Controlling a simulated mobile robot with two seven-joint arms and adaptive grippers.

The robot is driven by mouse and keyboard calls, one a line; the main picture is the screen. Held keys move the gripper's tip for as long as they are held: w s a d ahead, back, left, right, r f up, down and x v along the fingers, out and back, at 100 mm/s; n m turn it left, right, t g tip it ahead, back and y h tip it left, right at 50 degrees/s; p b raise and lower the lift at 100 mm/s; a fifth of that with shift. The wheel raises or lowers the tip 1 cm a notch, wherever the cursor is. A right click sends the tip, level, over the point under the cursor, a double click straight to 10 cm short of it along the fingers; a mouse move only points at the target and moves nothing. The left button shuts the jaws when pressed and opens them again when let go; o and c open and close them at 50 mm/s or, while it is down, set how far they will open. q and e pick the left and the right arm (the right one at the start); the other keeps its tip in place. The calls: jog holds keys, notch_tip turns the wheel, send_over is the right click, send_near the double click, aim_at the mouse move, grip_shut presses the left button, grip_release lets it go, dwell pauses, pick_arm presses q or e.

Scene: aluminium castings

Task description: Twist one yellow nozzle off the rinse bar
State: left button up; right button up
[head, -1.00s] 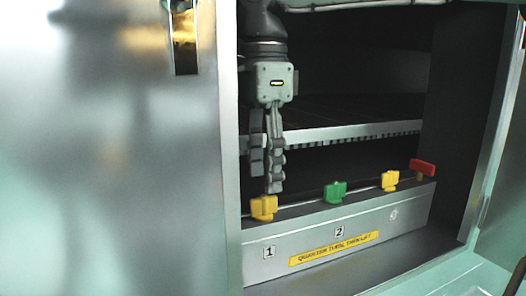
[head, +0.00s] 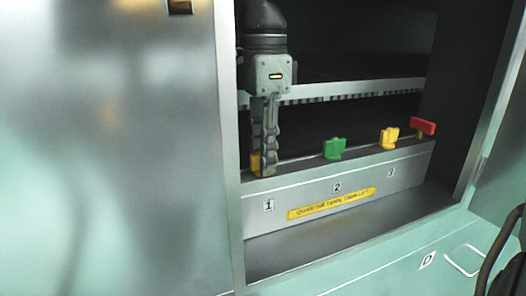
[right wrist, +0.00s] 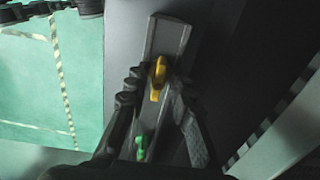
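The rinse bar (head: 410,165) is a grey metal block inside the open cabinet, numbered 1, 2 and 3 on its front. A yellow nozzle (head: 255,164) sits at position 1, a green nozzle (head: 334,148) at 2 and another yellow nozzle (head: 389,138) at 3. My right gripper (head: 264,172) points down at position 1, its fingers partly hiding that nozzle. In the right wrist view the yellow nozzle (right wrist: 158,78) lies between the parted fingertips (right wrist: 154,84), with the green nozzle (right wrist: 140,148) nearer the wrist. My left gripper is not in view.
A red handle (head: 423,127) stands at the bar's right end. A yellow label (head: 330,204) is on the bar's front. A slotted shelf edge (head: 350,90) runs above and behind. The cabinet's left panel (head: 110,150) stands close to my right gripper.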

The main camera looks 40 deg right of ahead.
grip_shut()
jog(key=shift+n+p, duration=0.4)
jog(key=shift+n, duration=0.3)
jog(key=shift+r+n+p, duration=0.1)
jog(key=shift+n+p, duration=0.3)
jog(key=shift+n, duration=2)
jog(key=shift+n, duration=0.3)
jog(key=n, duration=0.4)
jog(key=shift+n, duration=1.1)
